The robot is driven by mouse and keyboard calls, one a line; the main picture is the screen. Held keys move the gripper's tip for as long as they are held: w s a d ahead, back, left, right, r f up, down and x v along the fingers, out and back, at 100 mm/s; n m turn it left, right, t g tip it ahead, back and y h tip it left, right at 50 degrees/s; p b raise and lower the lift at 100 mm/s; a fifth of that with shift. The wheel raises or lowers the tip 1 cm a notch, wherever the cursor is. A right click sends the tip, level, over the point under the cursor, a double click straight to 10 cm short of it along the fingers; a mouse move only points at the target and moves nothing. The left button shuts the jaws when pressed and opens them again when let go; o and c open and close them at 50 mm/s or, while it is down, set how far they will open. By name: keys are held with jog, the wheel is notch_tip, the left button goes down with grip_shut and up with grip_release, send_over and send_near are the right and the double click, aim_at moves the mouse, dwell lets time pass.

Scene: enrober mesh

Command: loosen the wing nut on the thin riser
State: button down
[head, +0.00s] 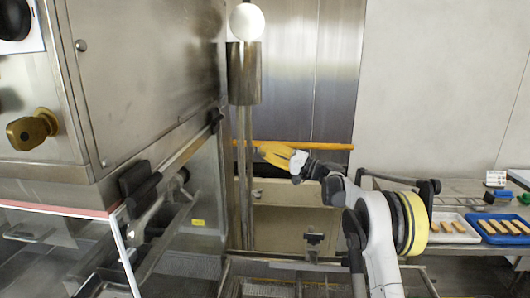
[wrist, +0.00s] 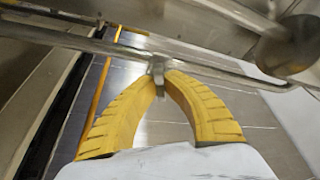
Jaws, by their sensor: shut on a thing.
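My gripper (head: 262,151), with yellow ribbed fingers, is beside the upright pipes below the metal cylinder. In the wrist view my gripper (wrist: 160,72) has its fingertips closed together on a small grey metal piece, which looks like the wing nut (wrist: 157,67). It sits against a thin metal pipe, apparently the thin riser (wrist: 75,41), which runs across that view. In the head view the thin riser (head: 249,195) stands upright, close beside another pipe. The wing nut cannot be made out there, and the fingers hide much of it in the wrist view.
A metal cylinder (head: 244,75) topped by a white ball (head: 246,21) stands above the pipes. A large steel machine (head: 140,80) is close on the left. An orange bar (head: 325,146) runs behind my gripper. Trays of bars, including a blue one (head: 490,237), lie at right.

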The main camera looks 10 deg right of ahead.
jog(key=shift+n+g+y, duration=0.3)
jog(key=shift+n+y, duration=0.4)
jog(key=shift+n, duration=1.05)
jog(key=shift+n+g+y, duration=0.3)
jog(key=shift+n+y, duration=0.4)
jog(key=shift+n, duration=1.05)
jog(key=shift+n+g+y+p, duration=0.15)
jog(key=shift+n+g+y, duration=0.55)
jog(key=shift+n, duration=1.25)
jog(key=shift+n+g+y+p, duration=0.15)
jog(key=shift+n+g+y, duration=0.55)
jog(key=shift+n, duration=1.25)
jog(key=c, duration=1.5)
grip_release()
jog(key=shift+a, duration=0.1)
jog(key=v, duration=0.7)
jog(key=shift+d, duration=0.3)
jog(key=shift+s+r, duration=0.1)
